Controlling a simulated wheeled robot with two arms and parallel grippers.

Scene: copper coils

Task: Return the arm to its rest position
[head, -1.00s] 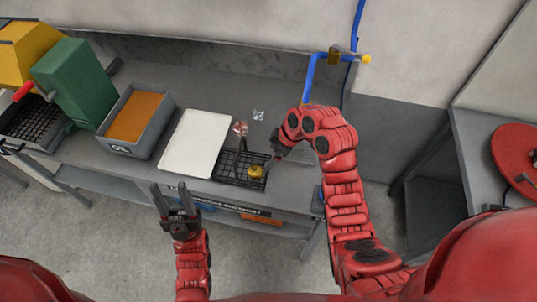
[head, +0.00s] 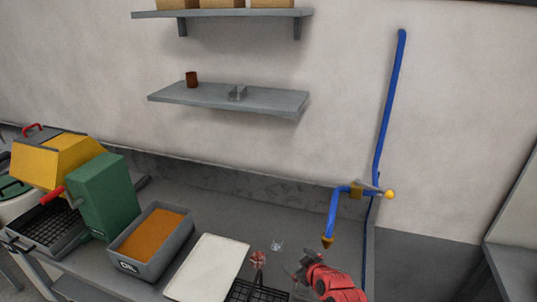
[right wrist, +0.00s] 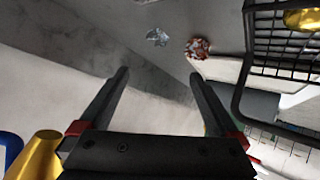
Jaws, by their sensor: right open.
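My right gripper (head: 299,268) is over the bench, right of the black wire rack (head: 258,292) in the head view. In the right wrist view its two fingers (right wrist: 158,77) are spread apart with nothing between them. The wire rack (right wrist: 246,75) also shows at the right of that view, with a brass-coloured piece (right wrist: 303,18) in it, apart from the fingers. My left gripper is outside both current views. The lower part of the rack is cut off in the head view.
A blue pipe with a brass nozzle (head: 327,242) stands close to my right arm; the nozzle (right wrist: 38,152) is near the gripper. A reddish piece (head: 258,258) and a clear piece (head: 277,245) lie near a white tray (head: 207,268). A grey oil bin (head: 128,266) is further left.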

